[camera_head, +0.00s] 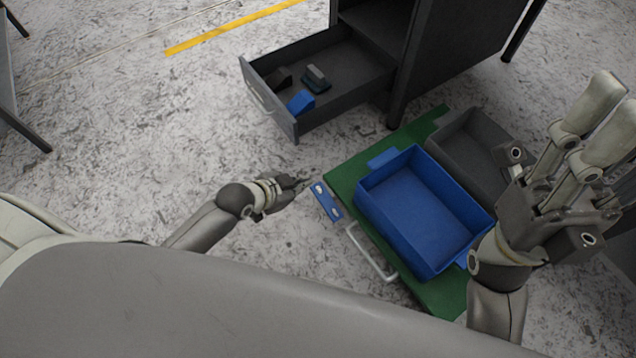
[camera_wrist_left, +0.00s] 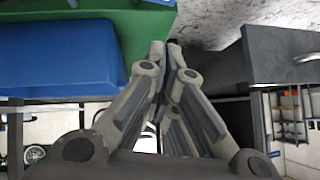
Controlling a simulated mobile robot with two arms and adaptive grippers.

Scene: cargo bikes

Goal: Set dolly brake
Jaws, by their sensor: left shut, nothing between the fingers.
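The dolly is a green platform (camera_head: 345,178) on the floor at centre right; its green edge (camera_wrist_left: 150,25) also shows in the left wrist view. A small blue plate (camera_head: 327,201) with two pale spots sticks out at its left edge; I take it for the brake pedal. A pale handle (camera_head: 372,254) is on the same side. My left gripper (camera_head: 306,180) is shut and empty, just above and left of the plate in the picture; contact cannot be told. Its fingertips (camera_wrist_left: 167,46) meet in the left wrist view. My right gripper (camera_head: 617,101) is raised at the right, fingers apart, empty.
A blue bin (camera_head: 412,215) and a dark grey bin (camera_head: 455,135) sit on the dolly. Behind it stands a dark cabinet (camera_head: 425,60) with an open drawer (camera_head: 270,97) holding a blue block (camera_head: 301,101) and dark items. The floor to the left is clear, with a yellow line (camera_head: 230,28).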

